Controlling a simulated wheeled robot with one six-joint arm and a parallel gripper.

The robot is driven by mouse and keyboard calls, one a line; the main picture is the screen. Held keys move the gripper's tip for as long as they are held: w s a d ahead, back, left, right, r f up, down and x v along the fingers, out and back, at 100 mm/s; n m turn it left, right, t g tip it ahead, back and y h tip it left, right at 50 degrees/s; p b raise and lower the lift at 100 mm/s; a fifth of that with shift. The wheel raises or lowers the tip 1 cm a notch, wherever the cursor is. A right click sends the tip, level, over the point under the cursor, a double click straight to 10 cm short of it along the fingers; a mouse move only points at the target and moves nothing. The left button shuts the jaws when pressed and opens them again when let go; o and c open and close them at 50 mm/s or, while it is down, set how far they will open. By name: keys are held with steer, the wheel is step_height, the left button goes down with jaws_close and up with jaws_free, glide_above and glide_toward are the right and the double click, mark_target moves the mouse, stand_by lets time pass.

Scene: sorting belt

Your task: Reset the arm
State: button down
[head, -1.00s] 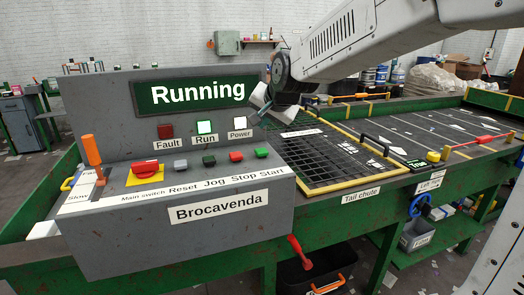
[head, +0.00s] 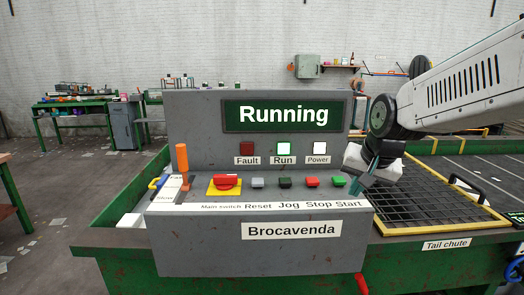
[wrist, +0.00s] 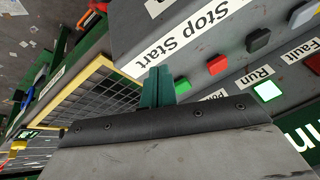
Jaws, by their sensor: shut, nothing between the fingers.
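My gripper (head: 364,180) is at the right end of the grey control panel (head: 180,262), beside the green Start button (head: 338,181). In the wrist view its green fingers (wrist: 157,86) are together with nothing between them, and the Start button (wrist: 192,82) is just right of them. The gripper appears apart from the panel; the exact gap is hard to judge. My arm reaches in from the upper right.
The display (head: 284,114) reads "Running", and the Run lamp (head: 284,148) and Power lamp are lit. The mesh-covered tail chute (head: 440,195) with a yellow frame lies to the right. A red handle (head: 362,284) sticks out below the panel. A workbench (head: 72,104) stands at back left.

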steer(key=s+d+f+n+g, duration=0.1)
steer(key=s+n+g, duration=0.1)
steer(key=s, duration=1.1)
steer(key=s+d+n+g, duration=0.2)
steer(key=s, duration=1.2)
steer(key=shift+s+f+h, duration=0.25)
steer(key=shift+f+h, duration=0.1)
steer(key=shift+h, duration=0.05)
